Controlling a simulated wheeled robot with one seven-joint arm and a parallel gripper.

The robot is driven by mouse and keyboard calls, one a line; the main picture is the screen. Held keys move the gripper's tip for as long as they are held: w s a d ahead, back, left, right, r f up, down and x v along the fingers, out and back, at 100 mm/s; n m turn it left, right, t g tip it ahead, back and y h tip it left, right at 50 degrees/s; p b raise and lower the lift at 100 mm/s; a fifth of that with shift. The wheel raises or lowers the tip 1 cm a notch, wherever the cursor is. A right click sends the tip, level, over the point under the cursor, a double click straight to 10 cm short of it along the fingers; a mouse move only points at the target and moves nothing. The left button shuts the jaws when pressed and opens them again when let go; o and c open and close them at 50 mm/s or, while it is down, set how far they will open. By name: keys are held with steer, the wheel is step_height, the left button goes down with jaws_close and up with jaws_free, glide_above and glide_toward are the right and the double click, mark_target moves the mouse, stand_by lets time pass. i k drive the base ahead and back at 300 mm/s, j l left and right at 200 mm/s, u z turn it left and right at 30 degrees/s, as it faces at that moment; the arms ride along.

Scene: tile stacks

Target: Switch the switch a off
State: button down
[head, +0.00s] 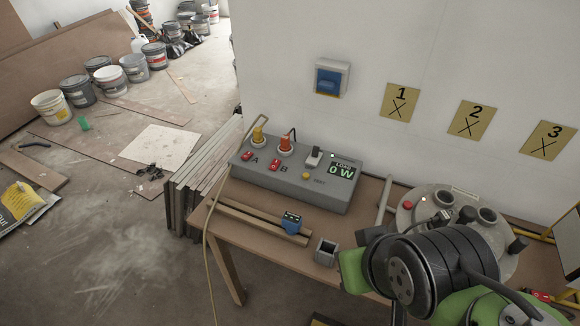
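A grey control box (290,195) sits on the brown table against the white wall. Switch A (247,156) is a small red rocker at the left of its sloped top, beside the letter A. Its rocker position is too small to tell. A similar red switch B (274,165) is to its right. A yellow plug (258,136) stands behind A and a red plug (285,144) behind B. The lit display (341,170) reads 0 W. My green and black arm is at the lower right, apart from the box in the picture; my gripper is not visible.
On the table (255,235) are wooden strips (262,222), a blue device (291,222) and a small grey open box (326,251). A round grey unit (412,210) is at right. A blue wall switch (331,78) and numbered plates hang above. A cable hangs over the left edge.

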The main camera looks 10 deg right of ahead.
mark_target(248, 155)
steer(key=i+j+u, duration=0.45)
steer(key=i+j, duration=0.5)
steer(key=j, duration=0.1)
